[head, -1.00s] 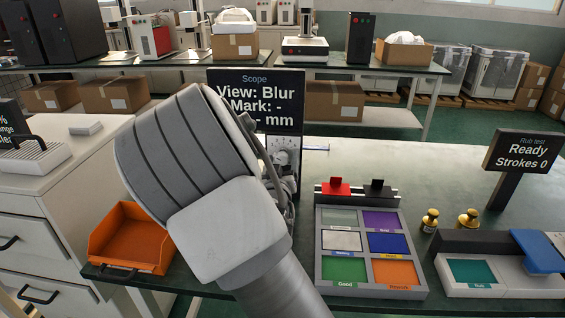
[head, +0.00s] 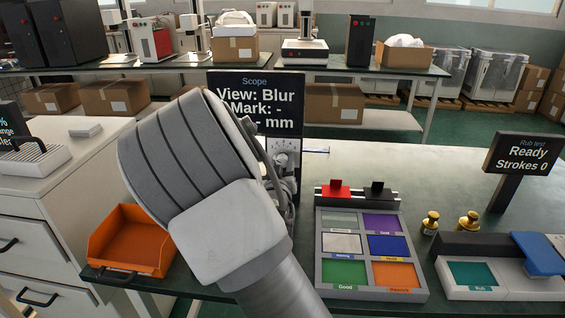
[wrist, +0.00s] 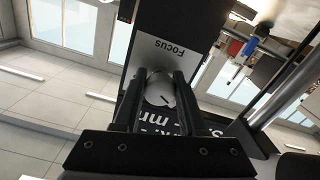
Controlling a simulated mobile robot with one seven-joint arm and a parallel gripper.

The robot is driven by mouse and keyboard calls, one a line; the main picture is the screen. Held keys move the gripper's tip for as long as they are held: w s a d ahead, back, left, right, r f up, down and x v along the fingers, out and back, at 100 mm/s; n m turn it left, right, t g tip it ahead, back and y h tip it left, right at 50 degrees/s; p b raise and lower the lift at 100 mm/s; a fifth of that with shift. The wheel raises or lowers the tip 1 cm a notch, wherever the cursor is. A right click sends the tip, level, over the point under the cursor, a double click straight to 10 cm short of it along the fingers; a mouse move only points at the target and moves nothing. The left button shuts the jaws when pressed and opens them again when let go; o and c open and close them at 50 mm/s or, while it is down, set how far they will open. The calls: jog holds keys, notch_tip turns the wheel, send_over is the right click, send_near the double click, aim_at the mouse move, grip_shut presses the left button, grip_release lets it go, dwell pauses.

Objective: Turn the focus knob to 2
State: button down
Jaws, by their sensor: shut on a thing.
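The focus knob (wrist: 160,92) is a pale round knob with a dark pointer line, below the word "Focus" on a light plate (wrist: 178,52) in the wrist view. My gripper (wrist: 160,88) has one dark finger on each side of the knob and is shut on it. The numbers of the dial cannot be read here. In the head view the Scope sign (head: 256,105) reads "View: Blur", "Mark: -" and "- mm".
An orange tray (head: 108,252) stands left of my arm. A grey rack of coloured plates (head: 322,270), two brass weights and a rub tester (head: 515,290) stand to the right. The Rub test sign (head: 524,152) reads "Ready, Strokes 0". The bench behind the rack is clear.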

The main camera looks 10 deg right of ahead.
jog(key=shift+f+m+b, duration=0.1)
jog(key=shift+m+b, duration=0.2)
jog(key=shift+b, duration=0.05)
jog(key=m+b, duration=0.2)
jog(key=shift+f+m+b, duration=0.1)
jog(key=shift+m+b, duration=0.2)
jog(key=shift+b, duration=0.1)
jog(key=shift+m+b, duration=1.3)
jog(key=shift+a, duration=0.1)
jog(key=shift+c, duration=2.3)
grip_release()
jog(key=shift+r, duration=0.2)
jog(key=shift+s, duration=0.1)
